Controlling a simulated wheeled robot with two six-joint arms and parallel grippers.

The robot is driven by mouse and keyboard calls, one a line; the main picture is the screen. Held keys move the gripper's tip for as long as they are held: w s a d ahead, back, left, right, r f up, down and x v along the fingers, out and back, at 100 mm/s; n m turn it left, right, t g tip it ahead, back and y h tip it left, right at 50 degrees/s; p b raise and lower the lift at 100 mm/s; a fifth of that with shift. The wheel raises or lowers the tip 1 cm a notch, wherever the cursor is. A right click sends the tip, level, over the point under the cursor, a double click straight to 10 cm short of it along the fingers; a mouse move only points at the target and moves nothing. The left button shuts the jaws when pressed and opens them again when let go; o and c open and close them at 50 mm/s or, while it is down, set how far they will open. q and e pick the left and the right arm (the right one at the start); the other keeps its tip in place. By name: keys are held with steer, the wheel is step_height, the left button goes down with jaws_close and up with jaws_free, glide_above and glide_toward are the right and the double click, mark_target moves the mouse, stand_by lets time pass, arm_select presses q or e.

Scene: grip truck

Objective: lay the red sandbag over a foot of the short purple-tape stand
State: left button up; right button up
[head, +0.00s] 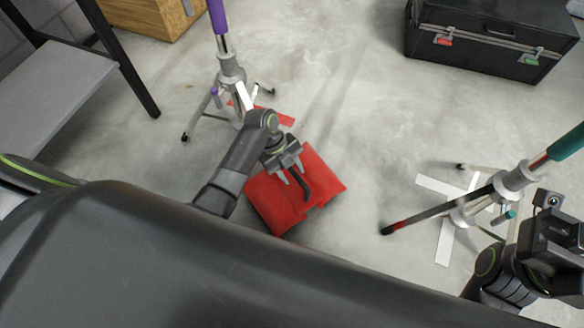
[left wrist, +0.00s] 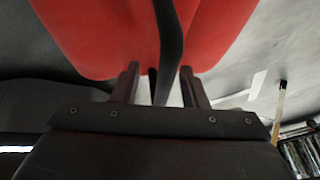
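The red sandbag (head: 322,178) lies on the floor below the middle of the head view, with a dark strap across it. My left gripper (head: 298,182) is over the bag at the strap. In the left wrist view the strap (left wrist: 168,45) runs between the fingers (left wrist: 160,75), which stand apart with gaps beside it. The purple-tape stand (head: 230,68) is upright beyond my left arm, with feet spread on the floor; my arm partly hides its base. My right gripper (head: 555,250) is at the right edge, its fingers unclear.
A green-tape stand (head: 510,180) stands at the right over white floor tape (head: 444,240). A dark rod (head: 430,212) reaches left from it. A black case (head: 490,40), a wooden box (head: 150,15) and a grey shelf (head: 50,95) are farther back. The middle floor is clear.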

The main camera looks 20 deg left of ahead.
arm_select(q)
steer(key=p+v, duration=0.9)
steer(key=v, duration=0.8)
steer(key=shift+r, duration=0.45)
steer(key=shift+w, duration=0.1)
